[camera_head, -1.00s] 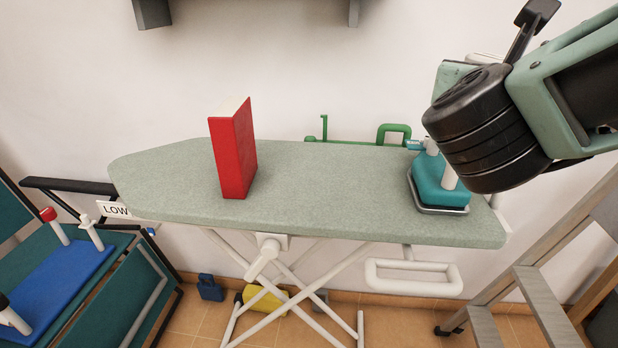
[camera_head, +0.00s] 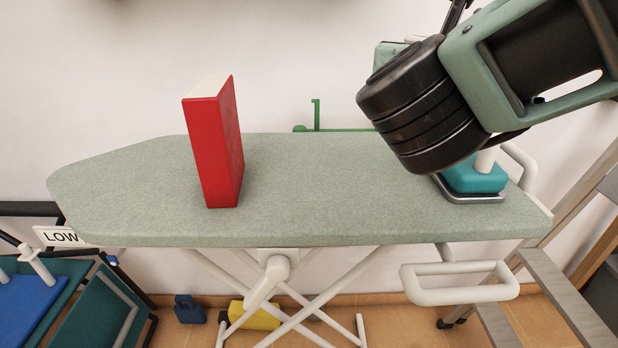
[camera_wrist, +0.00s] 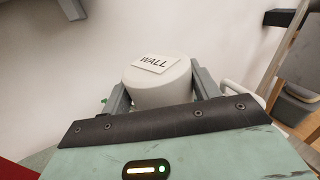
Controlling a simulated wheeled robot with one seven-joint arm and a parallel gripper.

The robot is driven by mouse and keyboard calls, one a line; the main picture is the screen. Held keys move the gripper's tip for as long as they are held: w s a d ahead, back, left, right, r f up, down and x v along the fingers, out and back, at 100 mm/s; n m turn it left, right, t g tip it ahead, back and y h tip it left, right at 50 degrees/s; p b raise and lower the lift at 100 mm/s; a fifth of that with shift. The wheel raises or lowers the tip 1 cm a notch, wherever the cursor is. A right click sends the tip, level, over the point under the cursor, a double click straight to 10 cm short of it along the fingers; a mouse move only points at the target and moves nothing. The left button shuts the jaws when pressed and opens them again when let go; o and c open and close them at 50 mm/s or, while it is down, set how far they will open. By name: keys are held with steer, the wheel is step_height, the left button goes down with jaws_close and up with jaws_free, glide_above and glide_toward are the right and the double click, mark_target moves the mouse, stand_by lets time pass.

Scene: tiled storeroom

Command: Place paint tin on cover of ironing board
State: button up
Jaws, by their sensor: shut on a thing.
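The paint tin (camera_wrist: 150,92) is a white cylinder with a label reading "WALL", seen in the wrist view. My gripper (camera_wrist: 161,86) is shut on it, with one finger on each side. In the head view my arm hides the tin and the fingers. The ironing board cover (camera_head: 320,190) is grey-green and flat, spanning the head view. My wrist is in front of and above the cover's right part; the height of the tin over it cannot be told.
A red box-like book (camera_head: 215,150) stands upright on the cover's left half. A teal iron (camera_head: 475,182) rests at its right end, partly behind my arm. The cover's middle is clear. A wooden ladder (camera_head: 545,290) stands at right.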

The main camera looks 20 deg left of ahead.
step_height(320, 180, down, 4)
steer(key=b, duration=0.3)
steer(key=shift+a, duration=0.15)
step_height(320, 180, down, 10)
steer(key=shift+b, duration=1.2)
steer(key=shift+f, duration=0.1)
steer(key=o, duration=1.3)
steer(key=s, duration=0.4)
steer(key=s+a, duration=0.1)
steer(key=s, duration=0.6)
steer(key=shift+s+a, duration=0.15)
steer(key=shift+s, duration=0.25)
steer(key=shift+s, duration=0.1)
